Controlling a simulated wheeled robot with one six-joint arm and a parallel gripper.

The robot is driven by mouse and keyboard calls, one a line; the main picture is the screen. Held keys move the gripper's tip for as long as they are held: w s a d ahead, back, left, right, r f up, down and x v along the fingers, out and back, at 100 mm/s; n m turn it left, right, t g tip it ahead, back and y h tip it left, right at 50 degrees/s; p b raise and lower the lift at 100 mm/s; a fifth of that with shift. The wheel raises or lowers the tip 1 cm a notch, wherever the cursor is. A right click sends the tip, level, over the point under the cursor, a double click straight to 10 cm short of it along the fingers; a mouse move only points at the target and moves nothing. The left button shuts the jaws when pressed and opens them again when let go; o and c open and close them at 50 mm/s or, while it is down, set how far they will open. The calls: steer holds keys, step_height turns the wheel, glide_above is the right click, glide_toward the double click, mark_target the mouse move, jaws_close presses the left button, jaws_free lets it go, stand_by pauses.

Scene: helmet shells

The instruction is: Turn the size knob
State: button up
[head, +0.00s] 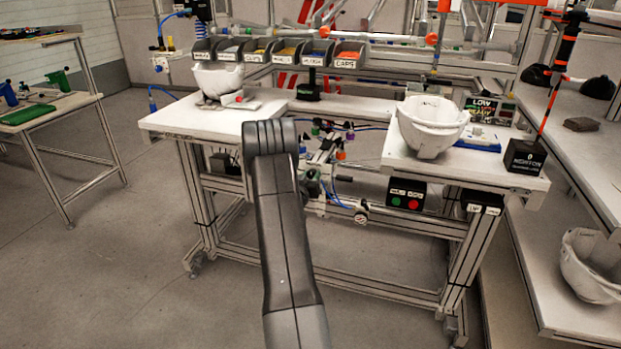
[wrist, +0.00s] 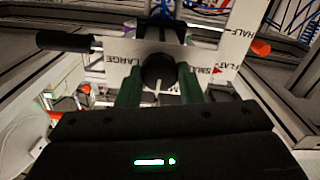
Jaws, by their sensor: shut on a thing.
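The size knob (wrist: 157,67) is a round black knob on a white plate (wrist: 205,53) in the wrist view. The plate reads LARGE left of the knob and a partly hidden word starting SMA on its right, with FLAT and HALF further right. A small red triangle sits beside the right-hand word. My gripper (wrist: 160,80) has green fingers, one on each side of the knob, shut on it. Which mark the knob points to I cannot tell. In the head view my arm hides most of the knob area, and the fingers are not clear.
A white bench (head: 215,117) stands ahead, with a helmet shell (head: 218,80) at its left and another helmet shell (head: 431,126) on its right part. Labelled bins (head: 283,55) line the back. A black button box (head: 406,193) hangs at the front right.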

steer(key=shift+f+b, duration=0.1)
steer(key=shift+b, duration=0.35)
steer(key=m+b, duration=0.3)
steer(key=b, duration=0.1)
steer(key=shift+f+b, duration=0.2)
steer(key=shift+b, duration=0.2)
steer(key=m+b, duration=0.5)
steer(key=b, duration=0.2)
steer(key=shift+d+m, duration=0.1)
steer(key=shift+m, duration=0.2)
steer(key=m+b, duration=0.4)
steer(key=b, duration=0.1)
steer(key=shift+r+m+b, duration=0.2)
steer(key=shift+m+b, duration=1.35)
steer(key=shift+m, duration=0.55)
steer(key=o, duration=1)
steer(key=shift+d, duration=0.1)
steer(key=shift+c, duration=0.2)
